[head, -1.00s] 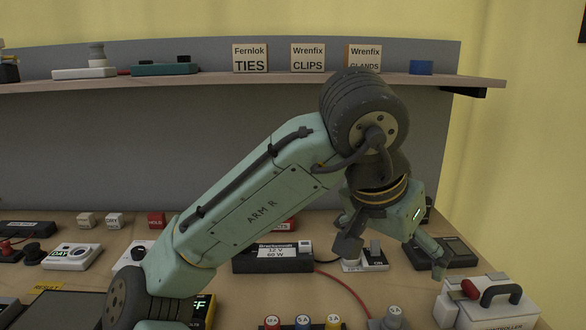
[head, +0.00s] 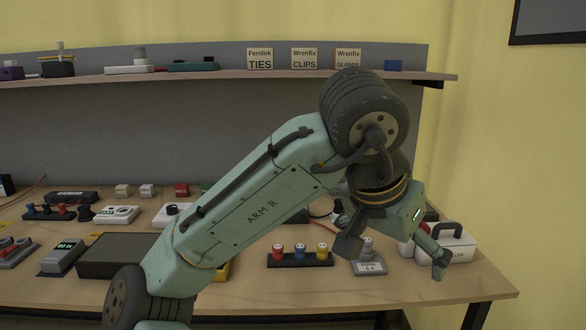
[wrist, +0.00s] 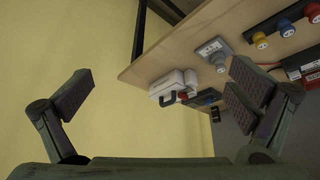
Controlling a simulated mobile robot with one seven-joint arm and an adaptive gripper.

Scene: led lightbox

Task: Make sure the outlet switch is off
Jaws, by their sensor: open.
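My gripper (head: 394,255) is open and empty in the head view, held over the right end of the bench with its fingers pointing down. Its two spread fingers also show in the wrist view (wrist: 162,90), with nothing between them but the wall and a white box in the background. I cannot make out the outlet switch in either current view. My arm and gripper cover the part of the bench where a small white socket block with plugs showed earlier, so its switch position cannot be read.
A grey fuse post (head: 367,262) stands close behind my left finger. A white box with a dark handle (head: 452,243) is behind my right finger. A strip with red, blue and yellow knobs (head: 300,259) lies to the left. The bench's front right corner (head: 500,292) is bare.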

